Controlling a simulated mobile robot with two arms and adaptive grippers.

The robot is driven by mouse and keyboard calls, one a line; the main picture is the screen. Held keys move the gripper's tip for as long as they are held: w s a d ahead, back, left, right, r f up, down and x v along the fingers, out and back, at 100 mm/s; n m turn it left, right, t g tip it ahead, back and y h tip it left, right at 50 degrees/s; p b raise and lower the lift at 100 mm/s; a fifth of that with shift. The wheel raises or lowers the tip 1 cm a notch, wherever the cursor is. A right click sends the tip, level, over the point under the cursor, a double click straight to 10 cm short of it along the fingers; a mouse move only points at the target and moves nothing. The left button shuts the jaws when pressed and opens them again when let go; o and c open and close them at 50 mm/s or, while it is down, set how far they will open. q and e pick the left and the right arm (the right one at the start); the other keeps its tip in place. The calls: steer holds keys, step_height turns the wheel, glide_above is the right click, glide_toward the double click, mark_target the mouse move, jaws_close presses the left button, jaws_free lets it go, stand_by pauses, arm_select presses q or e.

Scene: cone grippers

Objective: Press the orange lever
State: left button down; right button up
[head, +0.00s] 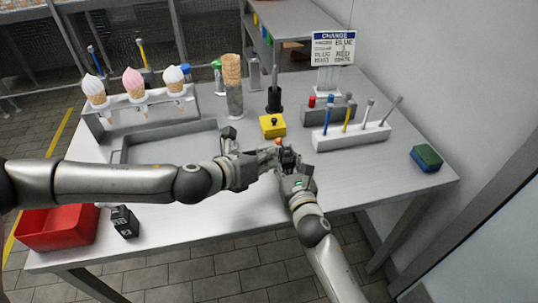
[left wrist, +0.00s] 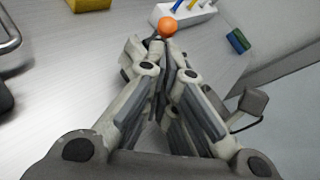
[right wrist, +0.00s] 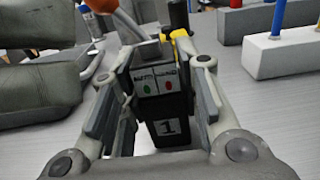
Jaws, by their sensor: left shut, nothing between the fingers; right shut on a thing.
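The orange lever knob (head: 278,141) is a small orange ball by the grippers. In the left wrist view the orange knob (left wrist: 167,26) is just beyond the tips of my left gripper (left wrist: 163,48); I cannot tell whether they touch. My left gripper (head: 268,152) is shut and empty. My right gripper (head: 289,165) is shut on a black box (right wrist: 168,105) with a "1" label and green and red marks.
A yellow block (head: 272,125) with a black knob stands behind the grippers. A white rack (head: 350,138) with sticks is to the right, and a green and blue block (head: 426,158) lies farther right. Ice cream cones stand at the back left. A red bin (head: 57,228) and another black box (head: 124,222) are front left.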

arm_select(q)
steer(key=shift+w+r, duration=0.1)
steer(key=shift+w, duration=0.15)
steer(key=shift+d+r, duration=0.1)
steer(key=shift+d+r+y, duration=0.1)
steer(key=shift+d+y, duration=0.05)
steer(key=shift+y, duration=0.15)
steer(key=shift+w+d+r+m+g+y, duration=0.15)
steer(key=shift+d+r+m+g+y, duration=0.1)
steer(key=shift+r+m+g+y, duration=0.4)
stand_by(0.5)
steer(key=shift+w+d+r+g+y, duration=0.15)
steer(key=shift+d+g+y, duration=0.15)
steer(key=shift+y, duration=0.65)
steer(key=shift+d+r+m+g+y, duration=0.15)
steer(key=shift+d+m+g+y, duration=0.15)
steer(key=shift+y, duration=0.2)
